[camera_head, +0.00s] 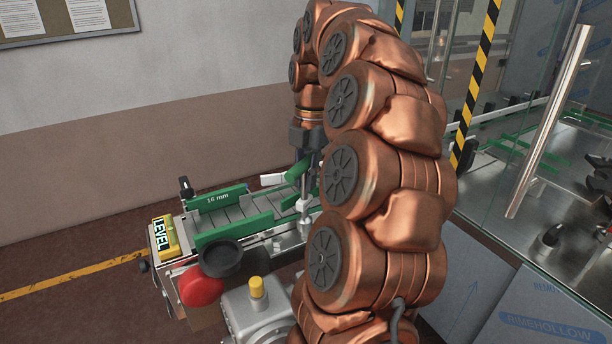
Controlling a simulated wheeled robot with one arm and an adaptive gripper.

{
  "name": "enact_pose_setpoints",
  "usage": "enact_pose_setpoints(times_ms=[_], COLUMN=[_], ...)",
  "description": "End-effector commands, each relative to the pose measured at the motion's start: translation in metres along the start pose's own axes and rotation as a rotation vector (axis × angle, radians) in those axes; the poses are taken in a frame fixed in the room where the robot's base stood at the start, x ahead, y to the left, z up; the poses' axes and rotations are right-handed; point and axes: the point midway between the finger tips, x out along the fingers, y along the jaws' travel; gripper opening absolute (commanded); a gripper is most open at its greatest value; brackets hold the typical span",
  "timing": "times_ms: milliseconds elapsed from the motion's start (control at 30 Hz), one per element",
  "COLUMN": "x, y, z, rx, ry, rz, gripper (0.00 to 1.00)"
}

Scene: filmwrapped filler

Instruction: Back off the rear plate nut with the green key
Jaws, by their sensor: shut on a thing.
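My gripper (306,150) points down over the far right part of a small conveyor machine, partly hidden by my arm. It is shut on what looks like the green key (298,172). The key's full shape is too small and too covered to make out. Below it stands an upright metal shaft (305,200) with a collar, above the machine's metal side. I cannot tell whether the key touches the shaft or a nut. The rear plate nut cannot be made out; my arm covers that side.
The conveyor has green guides, one marked "16 mm" (216,199), a yellow LEVEL block (165,236), a red button (200,287), a black round knob (221,259) and a yellow-capped grey housing (257,288). A glass door with a handle (550,120) stands at right.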

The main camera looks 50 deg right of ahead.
Motion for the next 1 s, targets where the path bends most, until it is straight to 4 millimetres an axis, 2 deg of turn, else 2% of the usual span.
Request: enact_pose_setpoints(times_ms=[700,1000], x=[0.018,0.016], y=[0.000,0.001], z=[0.002,0.001], rx=[-0.001,-0.050], ry=[0.001,0.001], rz=[0.000,-0.007], gripper=[0.00,0.00])
